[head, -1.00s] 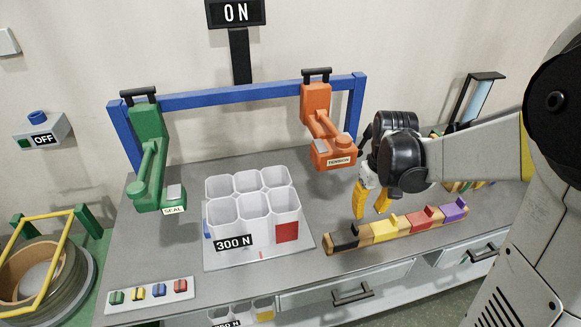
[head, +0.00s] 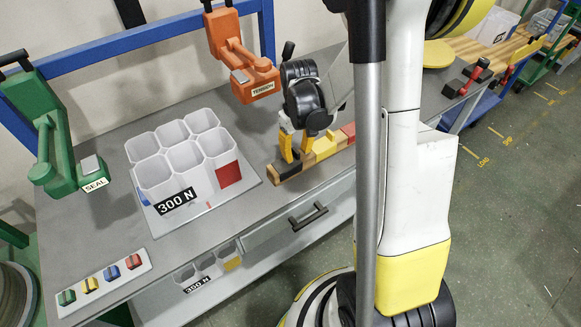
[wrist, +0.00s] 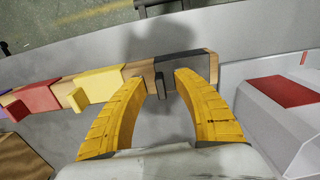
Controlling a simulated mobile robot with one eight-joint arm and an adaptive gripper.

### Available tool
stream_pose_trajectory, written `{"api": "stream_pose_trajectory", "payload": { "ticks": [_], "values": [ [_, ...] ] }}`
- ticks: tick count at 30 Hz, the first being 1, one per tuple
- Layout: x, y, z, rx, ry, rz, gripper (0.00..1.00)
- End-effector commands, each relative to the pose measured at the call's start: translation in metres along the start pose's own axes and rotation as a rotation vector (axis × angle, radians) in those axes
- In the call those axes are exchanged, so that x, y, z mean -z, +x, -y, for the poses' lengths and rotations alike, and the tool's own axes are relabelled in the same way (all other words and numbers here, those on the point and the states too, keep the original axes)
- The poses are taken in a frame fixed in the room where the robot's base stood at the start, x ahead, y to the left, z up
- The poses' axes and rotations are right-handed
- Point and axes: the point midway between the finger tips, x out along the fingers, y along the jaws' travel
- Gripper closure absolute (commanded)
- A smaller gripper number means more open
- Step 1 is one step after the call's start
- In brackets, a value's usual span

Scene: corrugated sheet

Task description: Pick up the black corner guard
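The black corner guard (wrist: 184,64) sits at one end of the wooden rack in the wrist view, with a small upright tab (wrist: 161,86). My gripper (head: 296,157) is over that end of the rack, pointing down. Its yellow fingers are open in the wrist view (wrist: 168,80), with the tips apart on either side of the guard's tab. I cannot tell whether they touch it.
The rack also holds a yellow guard (wrist: 100,88), a red guard (wrist: 40,98) and a purple one. A white divided bin (head: 155,176) marked 300 N stands left of my gripper. An orange tension tool (head: 240,60) hangs close behind.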

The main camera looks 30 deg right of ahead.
Motion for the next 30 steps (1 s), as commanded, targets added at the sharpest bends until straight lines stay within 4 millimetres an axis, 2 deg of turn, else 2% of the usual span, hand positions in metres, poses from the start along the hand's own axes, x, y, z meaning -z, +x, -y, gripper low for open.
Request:
{"api": "stream_pose_trajectory", "payload": {
  "ticks": [2, 8, 9, 11, 12, 24, 30],
  "values": [
    [0.0, 0.008, 0.0, 0.0, 0.0, 0.0, 0.65],
    [0.0, 0.007, 0.0, 0.0, 0.0, 0.0, 0.66],
    [0.0, 0.007, 0.0, 0.0, 0.0, 0.0, 0.78],
    [0.0, 0.007, 0.0, 0.0, 0.0, 0.0, 0.96],
    [0.0, 0.007, 0.0, 0.0, 0.0, 0.0, 1.0],
    [0.0, 0.006, 0.0, 0.0, 0.0, 0.0, 1.0],
    [0.0, -0.01, 0.0, 0.0, 0.0, 0.0, 1.0]
  ]
}}
